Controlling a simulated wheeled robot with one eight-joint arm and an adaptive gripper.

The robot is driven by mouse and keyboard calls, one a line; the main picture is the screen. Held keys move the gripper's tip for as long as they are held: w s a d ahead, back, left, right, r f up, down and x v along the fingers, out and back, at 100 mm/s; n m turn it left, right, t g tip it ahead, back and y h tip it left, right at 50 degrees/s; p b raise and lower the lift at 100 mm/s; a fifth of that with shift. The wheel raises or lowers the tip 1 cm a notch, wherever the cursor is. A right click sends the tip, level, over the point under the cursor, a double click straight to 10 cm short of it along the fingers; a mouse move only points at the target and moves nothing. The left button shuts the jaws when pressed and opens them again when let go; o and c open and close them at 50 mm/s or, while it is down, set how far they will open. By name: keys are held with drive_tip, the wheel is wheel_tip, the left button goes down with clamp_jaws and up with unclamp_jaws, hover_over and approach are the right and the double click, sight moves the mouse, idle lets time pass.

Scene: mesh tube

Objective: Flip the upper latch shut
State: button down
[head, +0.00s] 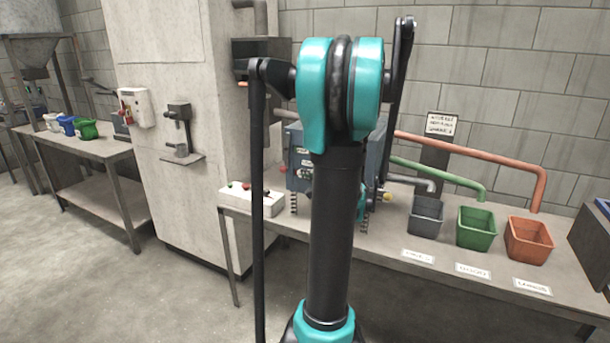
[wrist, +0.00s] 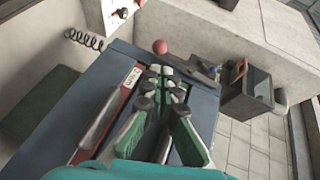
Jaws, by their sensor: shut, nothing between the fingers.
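In the wrist view the blue-grey machine body (wrist: 75,115) fills the middle, with a red strip (wrist: 116,103) along its face. A grey bar (wrist: 97,128) lies along that strip, left of my gripper (wrist: 161,72); I cannot tell whether this is the upper latch. My gripper's green fingers are shut and empty, over the machine; I cannot tell whether they touch it. A red ball knob (wrist: 160,46) shows just beyond the fingertips. In the head view the machine (head: 298,158) stands on the table, mostly hidden behind my arm.
The table (head: 400,270) also holds a grey bin (head: 426,217), a green bin (head: 476,229) and an orange bin (head: 528,240), with pipes above them. A white control box (head: 252,199) sits left of the machine. A dark box with a red handle (wrist: 250,97) stands right of my gripper.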

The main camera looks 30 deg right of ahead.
sight(285, 170)
drive_tip(key=x, duration=1)
drive_tip(key=shift+w+f, duration=0.15)
drive_tip(key=shift+w, duration=0.15)
